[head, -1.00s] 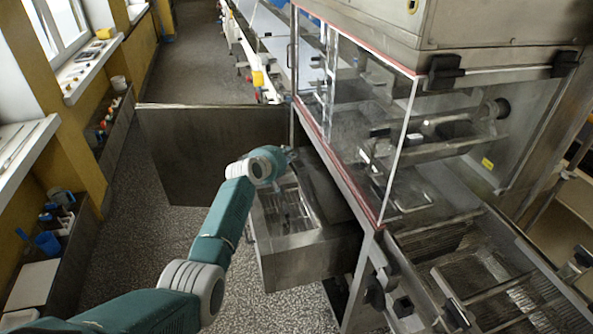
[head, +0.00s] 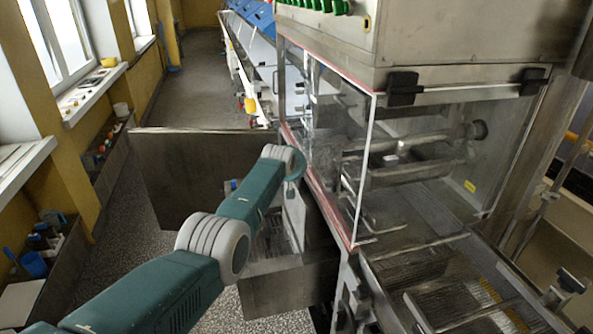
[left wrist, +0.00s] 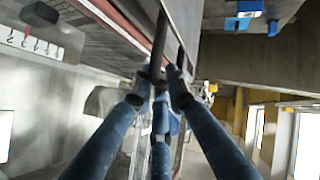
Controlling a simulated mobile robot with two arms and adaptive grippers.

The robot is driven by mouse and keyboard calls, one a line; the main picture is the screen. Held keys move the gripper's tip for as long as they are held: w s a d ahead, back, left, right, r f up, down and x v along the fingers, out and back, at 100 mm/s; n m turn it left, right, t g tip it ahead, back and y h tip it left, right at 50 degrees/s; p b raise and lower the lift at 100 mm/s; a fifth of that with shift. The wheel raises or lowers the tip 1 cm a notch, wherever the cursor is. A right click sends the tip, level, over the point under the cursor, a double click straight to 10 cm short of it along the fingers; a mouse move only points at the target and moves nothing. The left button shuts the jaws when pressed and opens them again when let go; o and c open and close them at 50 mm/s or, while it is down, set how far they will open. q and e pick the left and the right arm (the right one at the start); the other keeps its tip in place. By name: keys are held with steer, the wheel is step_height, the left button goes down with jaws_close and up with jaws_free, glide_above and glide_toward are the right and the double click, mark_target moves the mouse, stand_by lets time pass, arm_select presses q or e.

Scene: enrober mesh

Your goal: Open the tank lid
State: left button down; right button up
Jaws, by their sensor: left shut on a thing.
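The steel tank (head: 290,283) stands left of the enrober with its top open, showing a grid inside. A large grey panel (head: 185,175) stands upright behind it; I cannot tell whether this is the tank lid. My left arm reaches over the tank in the head view, where its wrist hides the gripper. In the left wrist view my left gripper (left wrist: 160,82) has its blue fingers shut on a thin dark bar (left wrist: 159,40). I cannot tell what the bar belongs to. My right gripper is not in view.
The enrober's clear guard (head: 340,130) with red edging stands right of my left arm. A wire-mesh belt (head: 465,295) lies at the lower right. A conveyor line (head: 250,75) runs back. Speckled floor at the left is clear, beside wall bins (head: 45,250).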

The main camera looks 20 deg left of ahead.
arm_select(q)
steer(key=shift+s+f, duration=0.2)
steer(key=shift+f, duration=0.25)
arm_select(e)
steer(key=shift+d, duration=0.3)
arm_select(q)
steer(key=c, duration=1.7)
jaws_free()
steer(key=shift+o, duration=0.2)
steer(key=shift+w+r, duration=0.15)
steer(key=shift+s+d+r, duration=0.1)
steer(key=shift+s+r, duration=0.35)
steer(key=a+v, duration=0.1)
steer(key=v, duration=0.9)
steer(key=shift+s+d+r, duration=0.2)
steer(key=shift+s+d, duration=0.1)
steer(key=shift+d, duration=0.15)
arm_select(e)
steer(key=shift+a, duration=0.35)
arm_select(q)
steer(key=shift+f, duration=0.1)
